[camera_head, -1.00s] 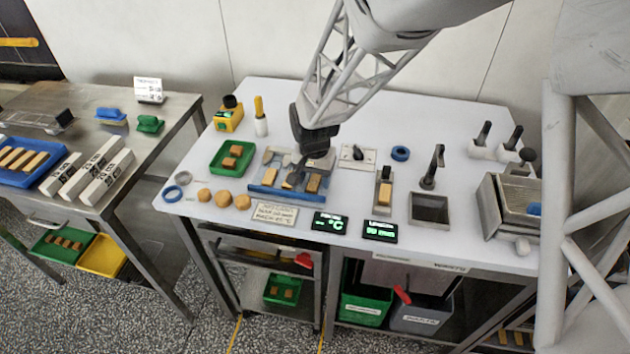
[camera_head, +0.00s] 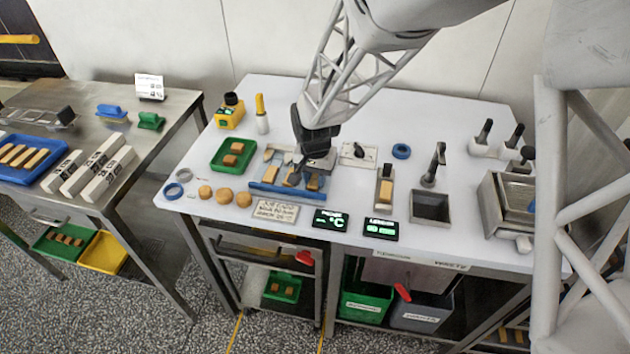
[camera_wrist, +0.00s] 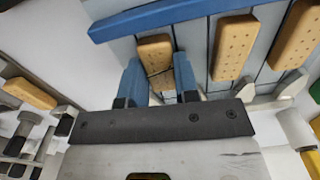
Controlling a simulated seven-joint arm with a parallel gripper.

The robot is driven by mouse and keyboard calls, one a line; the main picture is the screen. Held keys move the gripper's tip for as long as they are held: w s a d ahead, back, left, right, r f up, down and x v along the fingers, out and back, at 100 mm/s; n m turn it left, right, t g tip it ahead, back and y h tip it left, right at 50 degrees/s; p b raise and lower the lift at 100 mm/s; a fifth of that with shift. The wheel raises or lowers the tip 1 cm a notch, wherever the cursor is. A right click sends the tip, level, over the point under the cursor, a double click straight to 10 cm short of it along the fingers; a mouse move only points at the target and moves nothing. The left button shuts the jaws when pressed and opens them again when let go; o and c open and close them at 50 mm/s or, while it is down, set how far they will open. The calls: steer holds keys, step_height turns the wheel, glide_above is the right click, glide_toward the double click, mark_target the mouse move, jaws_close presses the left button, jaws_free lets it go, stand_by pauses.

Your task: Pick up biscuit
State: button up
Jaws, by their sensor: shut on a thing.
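Several tan, dotted biscuits lie on the blue-edged mesh rack (camera_head: 268,190) in the middle of the table. My gripper (camera_wrist: 160,82) is low over the rack's right part, with its blue fingers on either side of the right-hand biscuit (camera_wrist: 155,50). It is shut on this biscuit, which also shows in the head view (camera_head: 314,182). In the wrist view a second biscuit (camera_wrist: 234,48) and a third biscuit (camera_wrist: 297,35) lie beside it, apart from the fingers. The fingertips are mostly hidden in the head view. I cannot tell whether the held biscuit touches the rack.
A green tray (camera_head: 219,167) with brown pieces stands left of the rack, with round biscuits (camera_head: 224,195) in front of it. To the right are a small holder with a biscuit (camera_head: 385,192), a switch plate (camera_head: 357,153) and a square metal pan (camera_head: 430,207). Small displays (camera_head: 331,221) stand in front.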

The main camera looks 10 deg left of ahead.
mark_target(315, 179)
steer(key=shift+r, duration=0.15)
steer(key=shift+r, duration=0.55)
step_height(315, 179, up, 2)
steer(key=shift+r, duration=0.1)
steer(key=s+d, duration=0.2)
steer(key=s, duration=0.2)
steer(key=s+d+r, duration=0.1)
steer(key=s+d, duration=0.2)
steer(key=s, duration=0.2)
steer(key=s+d, duration=0.2)
steer(key=s, duration=0.3)
steer(key=shift+d+r, duration=0.2)
steer(key=shift+d, duration=0.2)
steer(key=shift+w+d, duration=0.1)
steer(key=shift+w, duration=0.05)
